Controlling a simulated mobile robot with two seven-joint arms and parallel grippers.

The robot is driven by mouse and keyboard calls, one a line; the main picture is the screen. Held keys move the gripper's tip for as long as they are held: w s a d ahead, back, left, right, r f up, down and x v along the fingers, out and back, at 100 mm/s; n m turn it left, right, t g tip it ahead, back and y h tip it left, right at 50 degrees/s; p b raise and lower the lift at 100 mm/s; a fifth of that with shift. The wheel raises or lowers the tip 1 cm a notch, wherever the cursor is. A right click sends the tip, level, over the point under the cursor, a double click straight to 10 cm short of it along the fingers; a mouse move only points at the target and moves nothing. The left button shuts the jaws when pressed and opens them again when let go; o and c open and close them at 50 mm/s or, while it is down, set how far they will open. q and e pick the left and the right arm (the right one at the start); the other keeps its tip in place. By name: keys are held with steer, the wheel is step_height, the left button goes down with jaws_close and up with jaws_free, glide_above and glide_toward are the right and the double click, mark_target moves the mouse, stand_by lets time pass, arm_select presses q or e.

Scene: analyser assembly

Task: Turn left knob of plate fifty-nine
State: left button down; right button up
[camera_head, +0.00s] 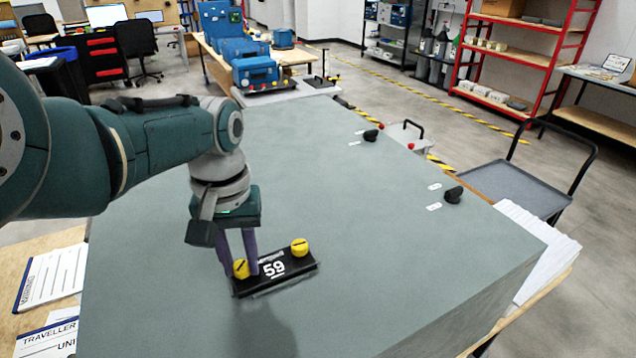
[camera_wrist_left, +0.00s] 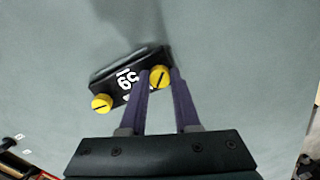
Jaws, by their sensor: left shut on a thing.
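The black plate (camera_head: 287,272) marked 59 lies on the grey-green surface, with a yellow knob at each end. The left knob (camera_head: 241,268) and the right knob (camera_head: 299,247) each have a dark line across the top. My left gripper (camera_head: 240,270) reaches down to the left knob, with one purple finger on each side. In the left wrist view the plate (camera_wrist_left: 118,77) appears turned around. There my left gripper (camera_wrist_left: 160,78) is shut on the left knob (camera_wrist_left: 160,77), and the other knob (camera_wrist_left: 102,103) stands free. My right gripper is not in view.
Two black knobs, a farther one (camera_head: 371,135) and a nearer one (camera_head: 453,194), stand on the right part of the grey-green block (camera_head: 400,265). Paper sheets (camera_head: 50,275) lie on the wooden table at left. The surface around the plate is clear.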

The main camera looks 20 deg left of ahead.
arm_select(q)
steer(key=m, duration=0.4)
steer(key=shift+r+m, duration=0.1)
steer(key=shift+m, duration=0.2)
steer(key=m, duration=0.4)
steer(key=shift+m, duration=0.3)
steer(key=m, duration=0.4)
steer(key=shift+m, duration=0.3)
steer(key=m, duration=1.3)
steer(key=shift+m+b, duration=0.3)
steer(key=shift+b, duration=0.05)
steer(key=m, duration=0.4)
steer(key=shift+m+b, duration=0.3)
steer(key=shift+b, duration=0.1)
steer(key=m+b, duration=0.1)
steer(key=m, duration=0.2)
steer(key=shift+m, duration=0.3)
steer(key=m+b, duration=0.1)
steer(key=m, duration=0.1)
steer(key=shift+m, duration=0.4)
steer(key=shift+w+f+m+b, duration=0.15)
steer(key=shift+m+b, duration=0.25)
steer(key=shift+m, duration=0.4)
steer(key=m+b, duration=0.5)
steer(key=b, duration=0.4)
steer(key=shift+f, duration=0.2)
steer(key=shift+r+m+b, duration=0.2)
steer(key=shift+m+b, duration=0.2)
steer(key=shift+b, duration=0.5)
steer(key=shift+r, duration=0.1)
